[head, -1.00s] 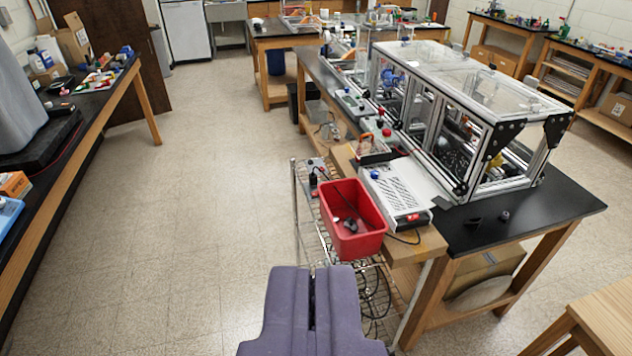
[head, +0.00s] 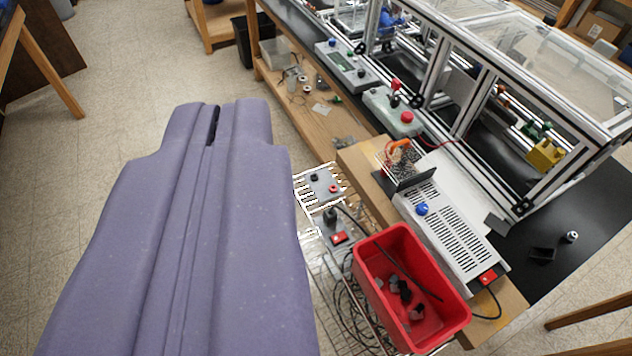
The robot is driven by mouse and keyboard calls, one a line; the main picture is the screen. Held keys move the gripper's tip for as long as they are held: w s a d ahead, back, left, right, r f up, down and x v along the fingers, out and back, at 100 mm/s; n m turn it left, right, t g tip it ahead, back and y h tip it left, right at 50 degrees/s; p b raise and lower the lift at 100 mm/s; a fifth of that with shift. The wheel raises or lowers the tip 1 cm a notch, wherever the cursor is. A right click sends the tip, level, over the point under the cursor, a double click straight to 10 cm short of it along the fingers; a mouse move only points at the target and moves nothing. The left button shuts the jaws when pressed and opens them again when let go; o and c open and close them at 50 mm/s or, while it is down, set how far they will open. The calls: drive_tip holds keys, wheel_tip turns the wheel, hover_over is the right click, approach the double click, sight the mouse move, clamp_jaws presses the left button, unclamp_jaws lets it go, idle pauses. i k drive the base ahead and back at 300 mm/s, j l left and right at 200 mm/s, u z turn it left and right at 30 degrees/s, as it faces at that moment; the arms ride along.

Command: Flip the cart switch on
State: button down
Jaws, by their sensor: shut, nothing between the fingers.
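The wire-shelf cart (head: 304,192) stands right of my gripper. On it sits a grey box with a red rocker switch (head: 338,238) and a black knob (head: 330,215). Behind it is a second grey box (head: 325,185) with a small black and a small red part on top. I cannot tell which way the rocker is set. My purple gripper (head: 213,125) is shut and empty. It appears over the floor to the left of the cart, apart from the switch, and fills much of the lower left.
A red bin (head: 362,262) with dark parts stands right of the switch box. A white vented power unit (head: 455,235) with its own red switch sits on the wooden bench. Cables hang beneath the cart. An extrusion frame (head: 470,95) stands behind.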

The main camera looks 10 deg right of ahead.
sight(338, 237)
drive_tip(key=i+j, duration=0.3)
drive_tip(key=i, duration=0.7)
